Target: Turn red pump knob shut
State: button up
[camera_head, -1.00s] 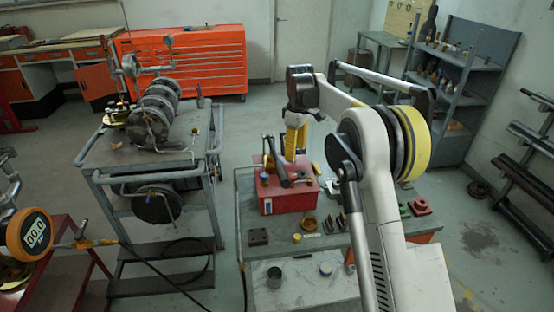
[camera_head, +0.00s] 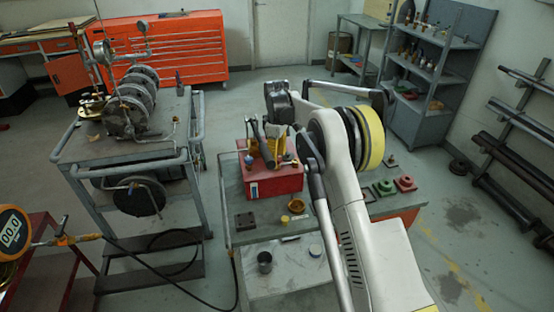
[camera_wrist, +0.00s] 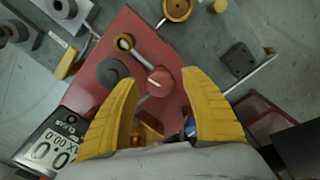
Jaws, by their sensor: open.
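The red pump (camera_head: 275,182) is a red box on the grey workbench, and its top also fills the middle of the wrist view (camera_wrist: 140,35). The red round knob (camera_wrist: 160,82) with a pale line across it sits on the pump's top face. My gripper (camera_wrist: 158,80) has two yellow fingers spread apart, with the knob showing between their tips. Whether the fingers touch the knob cannot be told. In the head view the knob cannot be made out, and my gripper is partly hidden behind my arm at the pump's top.
A dark round cap (camera_wrist: 112,72) and a brass ring fitting (camera_wrist: 124,43) sit beside the knob. A digital gauge (camera_wrist: 48,145) is at lower left. A black block (camera_head: 245,220) and a brass cup (camera_head: 296,206) lie on the bench. A flanged assembly on a cart (camera_head: 128,110) stands at left.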

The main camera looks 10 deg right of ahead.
jog(key=c, duration=1.2)
jog(key=shift+m, duration=0.4)
jog(key=m+p, duration=0.1)
jog(key=m, duration=0.3)
jog(key=shift+r, duration=0.1)
jog(key=m+p, duration=0.1)
jog(key=m, duration=0.9)
jog(key=shift+m, duration=0.4)
jog(key=shift+m+p, duration=0.3)
jog(key=shift+m, duration=1.9)
